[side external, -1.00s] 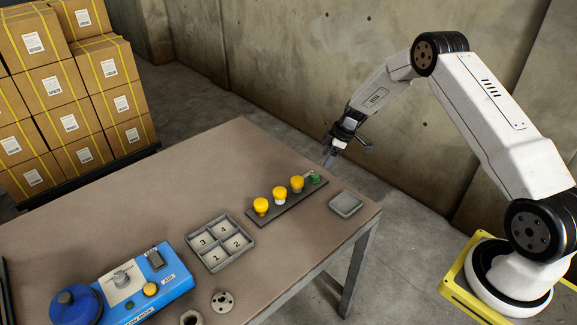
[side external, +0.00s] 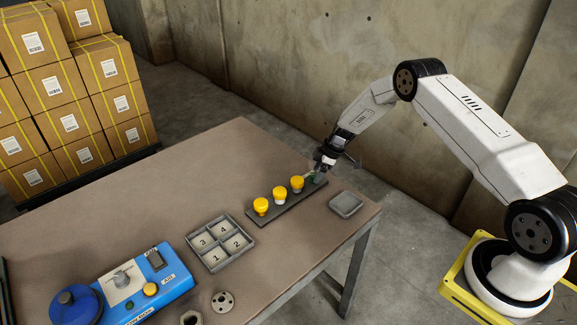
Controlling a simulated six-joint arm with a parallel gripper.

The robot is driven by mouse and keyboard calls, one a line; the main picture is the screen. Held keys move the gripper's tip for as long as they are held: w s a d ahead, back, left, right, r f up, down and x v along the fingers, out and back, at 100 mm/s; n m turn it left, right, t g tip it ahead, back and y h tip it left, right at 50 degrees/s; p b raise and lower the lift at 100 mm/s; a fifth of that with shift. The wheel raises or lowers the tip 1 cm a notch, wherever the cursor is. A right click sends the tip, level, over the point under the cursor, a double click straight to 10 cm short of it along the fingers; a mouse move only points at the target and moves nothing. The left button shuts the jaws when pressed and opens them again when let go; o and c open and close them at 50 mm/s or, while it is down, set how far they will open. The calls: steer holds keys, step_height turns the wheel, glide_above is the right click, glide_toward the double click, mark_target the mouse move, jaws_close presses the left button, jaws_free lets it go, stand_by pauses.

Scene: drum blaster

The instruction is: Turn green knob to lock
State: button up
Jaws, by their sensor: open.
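The green knob (side external: 312,178) sits at the far right end of a dark grey strip (side external: 270,214) on the table. It is partly hidden by my gripper. My gripper (side external: 318,172) is open and lowered over the green knob, with its fingers at or around it. I cannot tell whether the fingers touch it. Three yellow knobs, the nearest to my gripper (side external: 297,183), stand in a row on the same strip, left of the green one.
A small grey tray (side external: 346,211) lies right of the strip. A numbered four-part tray (side external: 243,257) and a blue control box (side external: 172,288) are towards the front left. The back left of the table (side external: 190,180) is clear.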

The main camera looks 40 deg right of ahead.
steer(key=shift+w+a+f, duration=0.1)
steer(key=shift+a+f, duration=0.05)
steer(key=shift+f, duration=0.3)
steer(key=shift+c, duration=0.2)
jaws_close()
steer(key=shift+m, duration=0.4)
steer(key=m+h, duration=0.1)
steer(key=m, duration=0.1)
steer(key=m+t+h, duration=0.1)
steer(key=m, duration=0.1)
steer(key=shift+a+m, duration=0.2)
steer(key=shift+m, duration=0.2)
steer(key=shift+r+m+h, duration=0.1)
steer(key=shift+m+h, duration=0.3)
steer(key=shift+m, duration=0.7)
steer(key=shift+a+m+h, duration=0.1)
steer(key=shift+m+h, duration=0.4)
steer(key=shift+m, duration=0.9)
